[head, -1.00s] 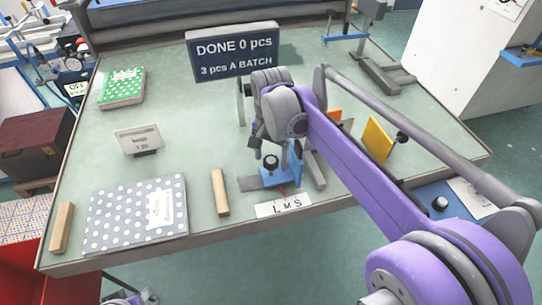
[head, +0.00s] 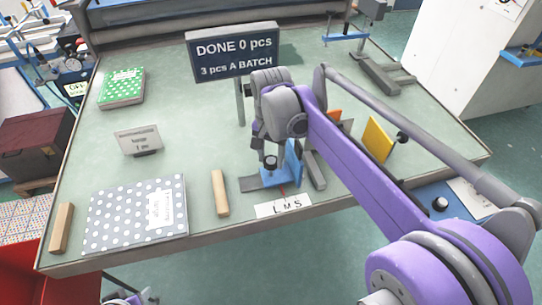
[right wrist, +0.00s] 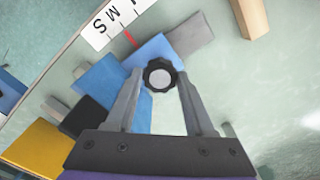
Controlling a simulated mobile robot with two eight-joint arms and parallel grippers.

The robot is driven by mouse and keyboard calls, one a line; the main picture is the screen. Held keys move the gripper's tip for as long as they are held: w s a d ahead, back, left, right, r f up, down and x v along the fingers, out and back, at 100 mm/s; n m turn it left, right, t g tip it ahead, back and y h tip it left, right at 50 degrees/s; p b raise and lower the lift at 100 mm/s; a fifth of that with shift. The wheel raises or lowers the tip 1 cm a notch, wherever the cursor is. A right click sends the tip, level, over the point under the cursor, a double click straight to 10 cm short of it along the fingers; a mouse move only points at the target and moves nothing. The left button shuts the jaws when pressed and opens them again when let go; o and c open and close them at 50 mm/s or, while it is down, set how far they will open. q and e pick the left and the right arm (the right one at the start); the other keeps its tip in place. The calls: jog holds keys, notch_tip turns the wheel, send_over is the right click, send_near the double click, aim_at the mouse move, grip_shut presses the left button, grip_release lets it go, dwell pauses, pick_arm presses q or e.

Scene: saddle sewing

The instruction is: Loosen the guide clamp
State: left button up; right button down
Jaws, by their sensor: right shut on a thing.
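The guide clamp is a blue block (head: 268,181) with an upright blue plate (head: 294,163) and a black round knob (head: 270,162) on top. It sits on a grey bar near the table's front edge, by a white L M S scale (head: 283,206). In the right wrist view the knob (right wrist: 159,75) lies between the two fingertips of my right gripper (right wrist: 159,82), which is shut on it. The blue block (right wrist: 150,50) and a red pointer line (right wrist: 129,38) beside the scale show there too. My left gripper is not in view.
A wooden block (head: 220,193) lies left of the clamp, a grey bar (head: 316,171) right of it. A yellow plate (head: 377,140) stands further right. A dotted book (head: 120,225) and the DONE sign (head: 233,52) are also on the table (head: 195,110). The table's middle left is mostly clear.

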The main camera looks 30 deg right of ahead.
jog(key=n, duration=1.5)
jog(key=shift+n, duration=2.5)
jog(key=shift+c, duration=1.3)
grip_release()
jog(key=shift+r, duration=0.1)
